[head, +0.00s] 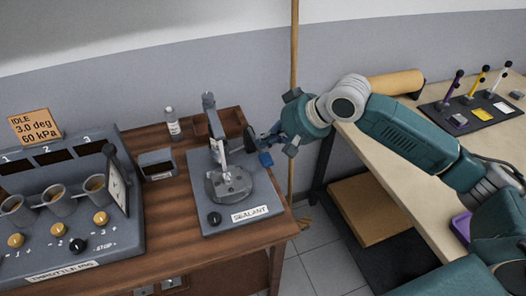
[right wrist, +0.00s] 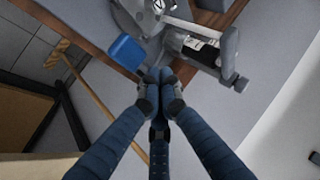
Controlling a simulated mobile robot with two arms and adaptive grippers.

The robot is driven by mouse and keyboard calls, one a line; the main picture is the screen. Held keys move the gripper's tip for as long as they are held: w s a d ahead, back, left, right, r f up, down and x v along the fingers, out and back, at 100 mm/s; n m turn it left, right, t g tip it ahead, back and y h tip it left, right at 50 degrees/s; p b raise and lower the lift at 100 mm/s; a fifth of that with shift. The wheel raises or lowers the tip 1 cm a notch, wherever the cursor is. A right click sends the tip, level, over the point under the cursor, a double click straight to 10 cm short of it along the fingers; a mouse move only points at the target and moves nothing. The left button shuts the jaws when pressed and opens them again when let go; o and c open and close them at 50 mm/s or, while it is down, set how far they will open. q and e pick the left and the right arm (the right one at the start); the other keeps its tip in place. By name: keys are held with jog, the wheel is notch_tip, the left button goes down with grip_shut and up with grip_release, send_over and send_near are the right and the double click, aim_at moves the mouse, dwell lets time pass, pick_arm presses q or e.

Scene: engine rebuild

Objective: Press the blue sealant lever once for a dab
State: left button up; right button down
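The sealant station (head: 228,190) is a grey base with an upright post, a round plate and a SEALANT label, on the brown wooden table. Its blue lever (head: 265,159) sticks out to the right of the post. In the right wrist view the blue lever pad (right wrist: 127,52) is up and left of my fingertips, apart from them in the picture. My right gripper (head: 257,137) is beside the station's right side, close to the lever. Its fingers (right wrist: 160,80) are together with nothing seen between them. My left gripper does not show.
The throttle rig (head: 75,250) stands left on the same table. A small bottle (head: 172,124) and a brown bin (head: 232,121) are behind the station. A broom handle (head: 293,100) stands just behind my right wrist. A pale workbench (head: 400,165) is at right.

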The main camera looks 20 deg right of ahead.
aim_at(266, 153)
dwell(0.4)
jog(key=shift+f+p, duration=0.3)
jog(key=shift+f, duration=0.1)
jog(key=shift+s+f+b, duration=0.15)
jog(key=shift+f+b, duration=0.1)
jog(key=shift+f, duration=0.55)
jog(key=shift+s+f+b, duration=0.1)
jog(key=shift+f+b, duration=0.1)
jog(key=shift+f, duration=0.55)
dwell(1.5)
jog(key=shift+w+r+p, duration=0.2)
jog(key=shift+r+p, duration=1.75)
jog(key=shift+p, duration=0.6)
jog(key=r+p, duration=0.1)
jog(key=p, duration=0.1)
jog(key=r+p, duration=0.1)
jog(key=r, duration=0.1)
jog(key=r+p, duration=0.2)
jog(key=shift+w+p, duration=0.25)
jog(key=shift+p, duration=0.1)
